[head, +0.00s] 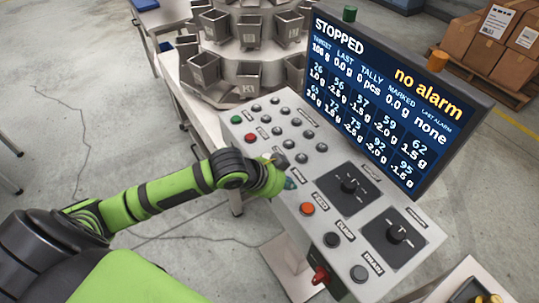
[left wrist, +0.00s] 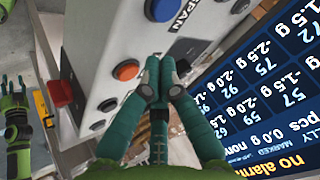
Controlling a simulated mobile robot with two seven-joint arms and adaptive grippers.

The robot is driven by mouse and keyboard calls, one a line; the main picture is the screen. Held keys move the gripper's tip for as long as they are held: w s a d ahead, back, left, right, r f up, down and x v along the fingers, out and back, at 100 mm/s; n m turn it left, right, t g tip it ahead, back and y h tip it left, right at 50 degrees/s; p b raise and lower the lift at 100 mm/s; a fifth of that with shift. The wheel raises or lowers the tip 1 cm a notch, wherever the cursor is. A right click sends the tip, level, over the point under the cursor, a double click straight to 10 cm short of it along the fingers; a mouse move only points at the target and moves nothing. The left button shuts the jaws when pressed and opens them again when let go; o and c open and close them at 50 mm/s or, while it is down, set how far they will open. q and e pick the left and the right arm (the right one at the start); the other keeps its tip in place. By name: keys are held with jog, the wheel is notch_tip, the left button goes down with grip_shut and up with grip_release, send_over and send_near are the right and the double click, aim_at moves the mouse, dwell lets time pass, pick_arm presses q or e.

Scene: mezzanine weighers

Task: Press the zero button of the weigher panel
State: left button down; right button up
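The weigher panel (head: 283,128) is a light grey sloped box with rows of small buttons, larger buttons and two black knobs. My left gripper (head: 288,181) reaches over its front left part and hides some buttons and labels there. In the left wrist view its teal fingers (left wrist: 158,84) are drawn together with nothing between them, over the panel face. An orange button (left wrist: 125,69) lies beside the fingertips and a blue button (left wrist: 161,8) lies beyond, by a label ending in "PAN". I cannot read a zero label. My right gripper (left wrist: 13,88) shows small at the left edge, fingers apart.
The display (head: 385,100) behind the panel reads STOPPED and no alarm. Metal weigh buckets (head: 203,70) stand behind the panel. A red switch (head: 320,275) sticks out of its front side. Cardboard boxes (head: 480,42) are at the back right. Open floor lies left.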

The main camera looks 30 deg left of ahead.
pick_arm(q)
jog(key=w+a+r+m+t, duration=0.1)
jog(key=w+a+r, duration=0.6)
jog(key=a, duration=0.4)
jog(key=shift+w+r+m+t+y, duration=0.3)
jog(key=shift+w+r, duration=0.1)
jog(key=shift+w, duration=0.2)
pick_arm(e)
jog(key=shift+s+a, duration=0.25)
jog(key=shift+a, duration=0.4)
pick_arm(q)
jog(key=shift+d, duration=0.1)
pick_arm(e)
jog(key=shift+w+d, duration=0.1)
pick_arm(q)
jog(key=shift+f, duration=0.1)
pick_arm(e)
jog(key=shift+d, duration=0.1)
pick_arm(q)
notch_tip(320, 180, down, 7)
jog(key=b, duration=0.8)
jog(key=shift+f, duration=0.85)
pick_arm(e)
notch_tip(320, 180, down, 8)
jog(key=shift+f, duration=0.2)
